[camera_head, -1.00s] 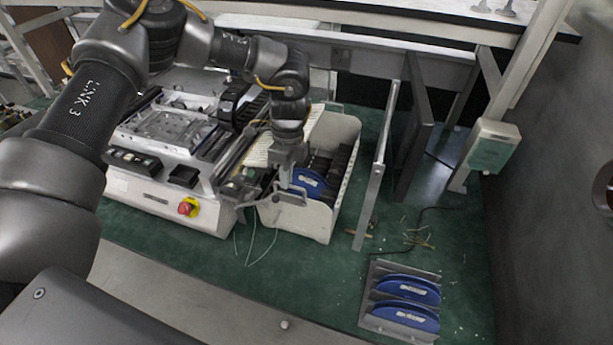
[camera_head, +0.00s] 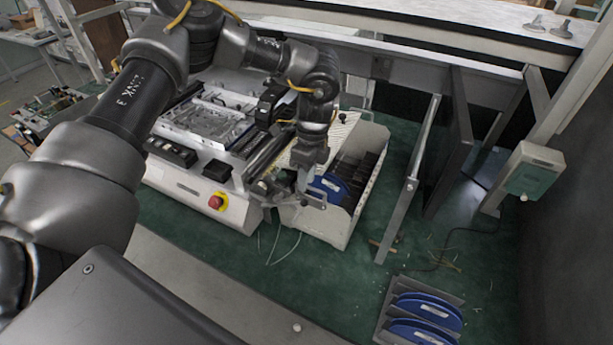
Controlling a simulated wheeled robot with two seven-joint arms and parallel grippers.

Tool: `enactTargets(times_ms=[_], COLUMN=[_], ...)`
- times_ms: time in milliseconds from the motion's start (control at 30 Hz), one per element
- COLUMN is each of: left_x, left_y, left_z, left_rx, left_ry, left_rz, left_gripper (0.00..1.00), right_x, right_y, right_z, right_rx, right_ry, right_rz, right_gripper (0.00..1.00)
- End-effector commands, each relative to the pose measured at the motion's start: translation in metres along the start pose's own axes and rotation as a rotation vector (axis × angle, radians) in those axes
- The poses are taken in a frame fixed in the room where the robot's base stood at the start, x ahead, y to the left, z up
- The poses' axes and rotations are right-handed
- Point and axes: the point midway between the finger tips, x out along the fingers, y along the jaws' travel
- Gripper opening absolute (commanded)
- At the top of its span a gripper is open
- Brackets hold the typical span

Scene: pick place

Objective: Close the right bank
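The right bank (camera_head: 357,217) is a white open-topped feeder box at the right side of the white machine (camera_head: 190,185). It holds a blue reel (camera_head: 328,187) near its front and several dark slots behind. My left gripper (camera_head: 308,192) points down at the front left part of the bank, close to the blue reel and a grey bar or handle there. Its fingertips are small and partly hidden, so I cannot tell whether they are open, shut or touching the handle. My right gripper is out of view.
An upright grey metal frame (camera_head: 410,180) stands just right of the bank. A rack with blue reels (camera_head: 424,318) lies at the front right. A red button (camera_head: 215,202) sticks out of the machine's front. Green mat (camera_head: 330,285) is clear in front of the bank.

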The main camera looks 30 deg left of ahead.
Motion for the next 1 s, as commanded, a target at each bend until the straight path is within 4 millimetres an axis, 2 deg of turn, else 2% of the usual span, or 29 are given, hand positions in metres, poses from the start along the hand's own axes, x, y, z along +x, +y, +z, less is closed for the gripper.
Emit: enactTargets(times_ms=[267, 367, 700, 833, 1000], left_x=[-0.006, -0.020, -0.085, -0.100, -0.108], left_y=[-0.001, -0.002, -0.001, -0.001, 0.000], left_z=[-0.001, -0.001, -0.001, -0.001, -0.001], left_rx=[0.000, 0.000, -0.002, -0.002, 0.000], left_ry=[0.003, 0.003, 0.001, 0.000, 0.000], left_rz=[-0.002, -0.005, -0.003, -0.002, 0.000], left_gripper=[0.31, 0.31, 0.31, 0.31, 0.31], right_x=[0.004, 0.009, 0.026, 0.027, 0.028], right_y=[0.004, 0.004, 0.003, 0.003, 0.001], right_z=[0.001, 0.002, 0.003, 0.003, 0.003], right_rx=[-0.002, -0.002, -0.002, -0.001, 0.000], right_ry=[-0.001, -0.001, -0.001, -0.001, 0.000], right_rz=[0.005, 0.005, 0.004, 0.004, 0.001], right_gripper=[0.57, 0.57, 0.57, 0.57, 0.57])
